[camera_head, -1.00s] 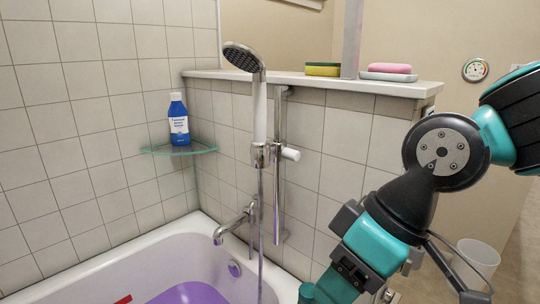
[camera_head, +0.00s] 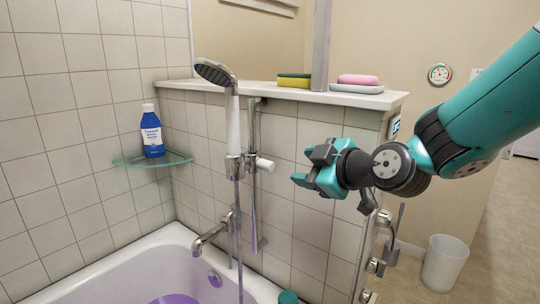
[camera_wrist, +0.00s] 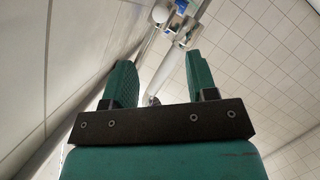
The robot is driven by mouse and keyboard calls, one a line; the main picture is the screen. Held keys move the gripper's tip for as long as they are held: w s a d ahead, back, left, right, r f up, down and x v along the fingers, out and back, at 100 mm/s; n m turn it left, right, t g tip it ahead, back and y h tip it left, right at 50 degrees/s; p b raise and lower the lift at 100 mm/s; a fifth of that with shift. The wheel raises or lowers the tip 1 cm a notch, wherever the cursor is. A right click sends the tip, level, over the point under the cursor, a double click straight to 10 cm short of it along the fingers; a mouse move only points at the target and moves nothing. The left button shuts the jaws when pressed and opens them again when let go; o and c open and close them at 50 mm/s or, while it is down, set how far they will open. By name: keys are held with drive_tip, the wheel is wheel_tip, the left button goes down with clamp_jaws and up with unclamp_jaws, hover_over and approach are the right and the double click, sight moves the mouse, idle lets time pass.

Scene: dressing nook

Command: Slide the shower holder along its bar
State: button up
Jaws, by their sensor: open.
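The shower holder (camera_head: 236,166) is a chrome clamp with a white knob (camera_head: 265,164) on its right side. It sits partway up a vertical chrome bar (camera_head: 252,205) on the tiled wall. The hand shower (camera_head: 233,122) stands upright in it, its round head (camera_head: 214,72) at the top. My gripper (camera_head: 303,167) is open and empty, to the right of the knob at about its height, with a gap between. In the wrist view, the holder (camera_wrist: 183,22) and knob (camera_wrist: 160,14) appear beyond the open fingertips (camera_wrist: 160,78).
A ledge (camera_head: 300,94) above carries a sponge (camera_head: 294,80) and a pink soap (camera_head: 357,79) on a dish. A blue bottle (camera_head: 152,132) stands on a glass corner shelf (camera_head: 128,160). The bathtub (camera_head: 130,262) and its tap (camera_head: 208,236) are below. A white bin (camera_head: 444,262) stands right.

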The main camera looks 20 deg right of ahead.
sight(272, 166)
drive_tip(key=p+x, duration=0.1)
drive_tip(key=x, duration=1.1)
drive_tip(key=shift+w+a+f, duration=0.15)
drive_tip(key=shift+w+f, duration=0.05)
drive_tip(key=shift+w, duration=0.05)
clamp_jaws()
